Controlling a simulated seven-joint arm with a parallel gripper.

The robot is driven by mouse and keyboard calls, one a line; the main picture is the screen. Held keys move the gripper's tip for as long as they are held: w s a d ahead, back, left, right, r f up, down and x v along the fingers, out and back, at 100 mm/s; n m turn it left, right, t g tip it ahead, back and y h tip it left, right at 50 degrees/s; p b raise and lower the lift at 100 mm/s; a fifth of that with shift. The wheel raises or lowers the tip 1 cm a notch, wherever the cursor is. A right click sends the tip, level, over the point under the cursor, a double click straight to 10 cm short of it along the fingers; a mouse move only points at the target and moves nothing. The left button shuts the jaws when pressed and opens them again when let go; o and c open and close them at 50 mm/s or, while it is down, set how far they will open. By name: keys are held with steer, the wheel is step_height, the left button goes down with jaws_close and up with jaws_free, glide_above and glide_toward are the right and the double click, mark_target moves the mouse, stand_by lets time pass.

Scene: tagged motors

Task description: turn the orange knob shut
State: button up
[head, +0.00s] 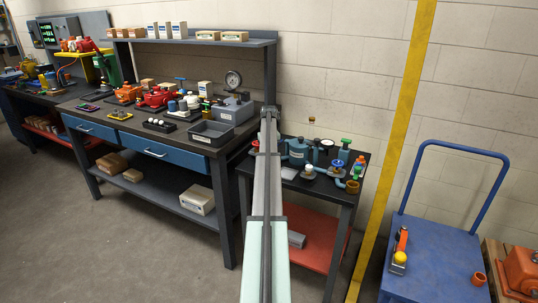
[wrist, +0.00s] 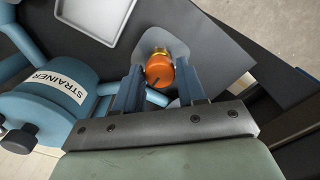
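The orange knob (wrist: 160,72) shows in the wrist view, round, with a dark pointer line on its face and a brass-coloured part behind it. It stands over a grey plate (wrist: 188,52). My gripper (wrist: 160,70) has its two blue-grey fingers apart, one on each side of the knob. The gaps beside the knob are very narrow, and I cannot tell whether either finger touches it. In the head view my arm reaches toward the dark table on the right; I cannot make out the fingers or the orange knob there.
A blue cylinder labelled STRAINER (wrist: 62,97) and blue pipes lie close on the left in the wrist view. A pale tray (wrist: 103,20) is above. In the head view, blue fittings (head: 298,152) crowd the dark table. A blue trolley (head: 440,235) stands to the right.

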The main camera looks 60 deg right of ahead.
steer(key=o, duration=0.4)
steer(key=shift+c, duration=0.2)
steer(key=shift+r, duration=0.2)
step_height(320, 180, up, 14)
steer(key=shift+f, duration=0.25)
stand_by(0.5)
